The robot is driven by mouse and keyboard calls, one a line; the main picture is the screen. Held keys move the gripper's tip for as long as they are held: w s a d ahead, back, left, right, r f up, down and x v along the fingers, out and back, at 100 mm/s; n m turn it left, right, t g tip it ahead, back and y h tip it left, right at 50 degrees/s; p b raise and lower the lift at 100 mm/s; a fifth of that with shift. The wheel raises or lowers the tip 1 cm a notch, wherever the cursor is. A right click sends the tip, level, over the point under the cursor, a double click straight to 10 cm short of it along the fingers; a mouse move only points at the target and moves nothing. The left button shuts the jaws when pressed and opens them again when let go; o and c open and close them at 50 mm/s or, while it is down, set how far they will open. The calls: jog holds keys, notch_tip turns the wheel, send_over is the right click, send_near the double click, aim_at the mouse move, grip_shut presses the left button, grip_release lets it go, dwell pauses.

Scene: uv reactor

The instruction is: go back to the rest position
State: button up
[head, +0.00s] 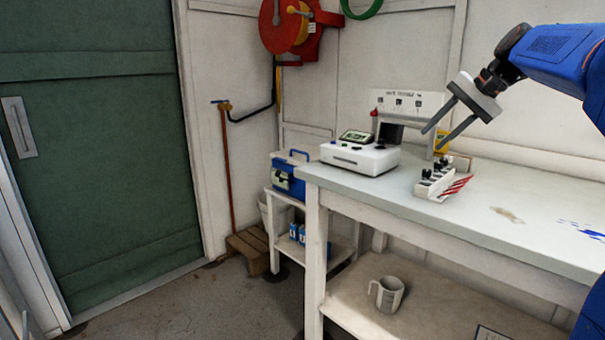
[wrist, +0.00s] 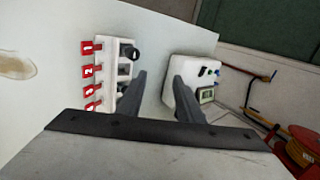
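My gripper (head: 441,124) hangs from the blue arm at the upper right of the head view, above the bench. Its two fingers stand apart with nothing between them. In the wrist view the open fingers (wrist: 158,85) point over the bench, between a white rack and a white device. The rack (head: 432,185) holds several black-capped items and has red numbered tags; it also shows in the wrist view (wrist: 110,75). The white device (head: 360,159) with a small green screen sits on the bench's left end. It also shows in the wrist view (wrist: 184,93).
The bench (head: 480,225) has a brown stain and blue marks on its right part. A taller white unit (head: 410,102) stands behind the rack. A blue box (head: 289,178) is on a low side stand. A grey mug (head: 388,295) is on the lower shelf. A green door (head: 95,150) is at left.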

jog(key=s+a+f+n+h, duration=0.1)
jog(key=s+a+f+n, duration=0.15)
jog(key=s+f, duration=0.5)
jog(key=s+a+f+n+h, duration=0.15)
jog(key=s+a+f, duration=0.3)
jog(key=s, duration=0.65)
jog(key=s+f+n+h, duration=0.3)
jog(key=s+f+n, duration=0.1)
jog(key=s+f, duration=1.4)
jog(key=shift+s+d+f, duration=0.3)
jog(key=shift+d+f, duration=0.1)
jog(key=shift+f, duration=0.3)
